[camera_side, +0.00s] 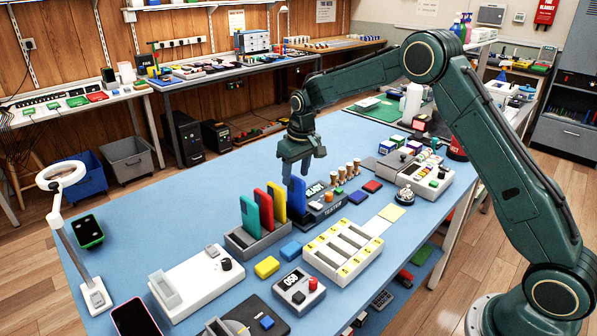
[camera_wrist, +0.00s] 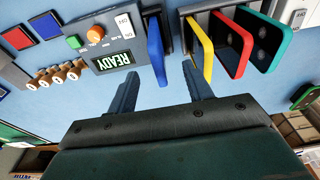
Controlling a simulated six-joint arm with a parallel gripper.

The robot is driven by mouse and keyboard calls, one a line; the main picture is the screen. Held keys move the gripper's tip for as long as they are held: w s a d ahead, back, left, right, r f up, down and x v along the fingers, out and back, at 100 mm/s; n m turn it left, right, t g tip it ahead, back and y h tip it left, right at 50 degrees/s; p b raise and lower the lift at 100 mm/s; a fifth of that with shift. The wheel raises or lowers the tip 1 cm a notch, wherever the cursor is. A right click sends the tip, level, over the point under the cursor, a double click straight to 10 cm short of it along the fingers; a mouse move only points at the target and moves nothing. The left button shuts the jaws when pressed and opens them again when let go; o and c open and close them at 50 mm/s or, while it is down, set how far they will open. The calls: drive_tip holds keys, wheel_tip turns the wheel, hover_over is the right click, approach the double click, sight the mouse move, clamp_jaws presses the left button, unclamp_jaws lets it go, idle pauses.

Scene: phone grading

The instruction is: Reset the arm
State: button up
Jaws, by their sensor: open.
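My gripper (camera_side: 302,168) is open and empty, pointing down above the phone tester (camera_side: 325,207). Its two fingers also show spread in the wrist view (camera_wrist: 160,90). A blue phone (camera_side: 298,198) stands upright in the tester, below the gripper. In the wrist view the blue phone (camera_wrist: 156,52) appears ahead of the gap between the fingers, with no visible grip on it. The tester's display reads READY (camera_wrist: 113,59). A grey rack (camera_side: 260,246) beside it holds a yellow phone (camera_side: 277,203), a red phone (camera_side: 263,208) and a teal phone (camera_side: 250,217).
A white tray with yellow-marked slots (camera_side: 343,252), a box with a numeric display (camera_side: 299,290) and a white device (camera_side: 197,283) stand toward the front. A bell (camera_side: 405,195) and several small stamps (camera_side: 341,173) are to the right. The blue mat's left part (camera_side: 165,210) is mostly clear.

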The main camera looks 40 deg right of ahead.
drive_tip(key=shift+r, duration=0.2)
drive_tip(key=shift+r, duration=0.5)
drive_tip(key=shift+r, duration=0.3)
idle(0.4)
drive_tip(key=shift+r, duration=0.5)
drive_tip(key=shift+r, duration=0.2)
drive_tip(key=shift+r, duration=0.5)
idle(0.5)
